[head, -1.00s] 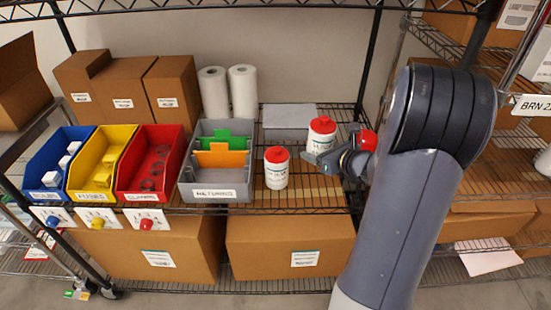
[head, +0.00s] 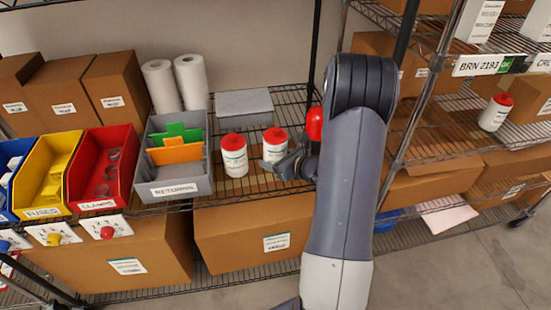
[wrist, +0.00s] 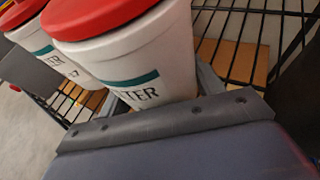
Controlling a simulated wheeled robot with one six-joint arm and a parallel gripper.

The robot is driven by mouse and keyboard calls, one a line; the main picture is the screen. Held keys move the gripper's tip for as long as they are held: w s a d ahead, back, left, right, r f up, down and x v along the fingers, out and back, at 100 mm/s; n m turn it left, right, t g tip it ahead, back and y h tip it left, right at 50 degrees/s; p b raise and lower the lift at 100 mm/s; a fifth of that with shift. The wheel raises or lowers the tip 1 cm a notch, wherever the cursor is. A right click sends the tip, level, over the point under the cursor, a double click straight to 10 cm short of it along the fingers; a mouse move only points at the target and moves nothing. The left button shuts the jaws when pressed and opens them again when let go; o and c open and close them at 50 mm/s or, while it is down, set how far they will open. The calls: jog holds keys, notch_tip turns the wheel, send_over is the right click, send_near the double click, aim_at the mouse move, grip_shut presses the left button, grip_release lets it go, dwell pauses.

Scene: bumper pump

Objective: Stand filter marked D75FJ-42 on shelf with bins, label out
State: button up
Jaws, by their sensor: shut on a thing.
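My gripper (head: 292,165) is shut on a white filter with a red cap (head: 274,146) at the wire shelf with the bins (head: 255,190). The filter looks upright, at or just above the shelf; contact is hidden. In the wrist view the held filter (wrist: 135,60) shows a teal band and the letters "TER"; its marking cannot be read. A second white filter with a red cap (head: 234,155) stands just left of it, and also shows in the wrist view (wrist: 40,45). A third red-capped canister (head: 496,112) stands on the right rack.
A grey "RETURNING" bin (head: 176,188) with green and orange dividers stands left of the filters. Red (head: 103,206) and yellow (head: 45,213) bins are further left. A grey box (head: 245,106) lies behind. A rack post (head: 408,130) is right of my arm.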

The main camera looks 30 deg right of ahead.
jog(key=o, duration=0.9)
jog(key=shift+f, duration=0.15)
jog(key=o, duration=0.5)
jog(key=shift+r, duration=0.2)
jog(key=shift+s+d+r, duration=0.15)
jog(key=shift+s, duration=0.15)
jog(key=v, duration=1.1)
jog(key=shift+s, duration=0.25)
